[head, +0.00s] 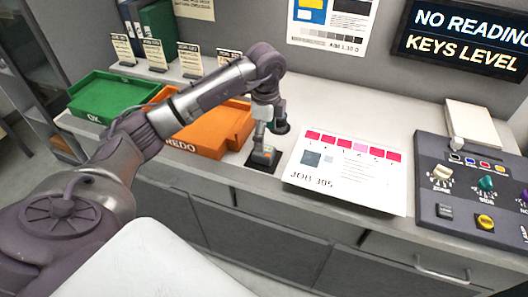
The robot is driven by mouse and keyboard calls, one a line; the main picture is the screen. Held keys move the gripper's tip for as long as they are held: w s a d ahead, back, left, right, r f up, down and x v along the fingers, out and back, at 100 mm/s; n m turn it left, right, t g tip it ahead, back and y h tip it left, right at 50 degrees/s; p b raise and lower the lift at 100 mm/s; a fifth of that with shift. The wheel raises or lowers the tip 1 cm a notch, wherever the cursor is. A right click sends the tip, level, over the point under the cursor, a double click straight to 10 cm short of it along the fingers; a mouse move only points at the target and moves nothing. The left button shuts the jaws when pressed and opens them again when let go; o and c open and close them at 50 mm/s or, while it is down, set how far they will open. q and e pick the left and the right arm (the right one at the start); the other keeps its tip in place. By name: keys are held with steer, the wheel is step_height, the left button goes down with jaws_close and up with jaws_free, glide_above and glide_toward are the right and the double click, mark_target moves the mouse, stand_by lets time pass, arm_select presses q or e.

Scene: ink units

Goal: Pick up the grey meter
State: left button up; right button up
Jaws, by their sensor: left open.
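My left gripper (268,138) points down over the counter beyond the front edge, just right of the orange tray. It is open. Directly below its fingers is a small grey meter (262,157) with an orange patch, resting on a dark pad (254,168). The fingers overlap the meter's upper part in the view; I cannot tell whether they touch it. My right gripper is not in view.
An orange tray (212,142) and a green tray (98,108) stand to the left, with small cards behind them. A white printed sheet (345,185) lies to the right. A dark control panel (455,205) with knobs stands farther right. The counter behind the sheet is clear.

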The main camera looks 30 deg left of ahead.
mark_target(264, 154)
arm_select(q)
steer(key=f, duration=0.1)
steer(key=f+p, duration=0.1)
steer(key=f, duration=0.1)
steer(key=f+p, duration=0.1)
steer(key=f, duration=0.1)
steer(key=shift+s+f, duration=0.25)
steer(key=shift+s, duration=0.1)
steer(key=shift+f, duration=0.25)
steer(key=c, duration=1.2)
steer(key=shift+c, duration=0.5)
steer(key=shift+r, duration=0.15)
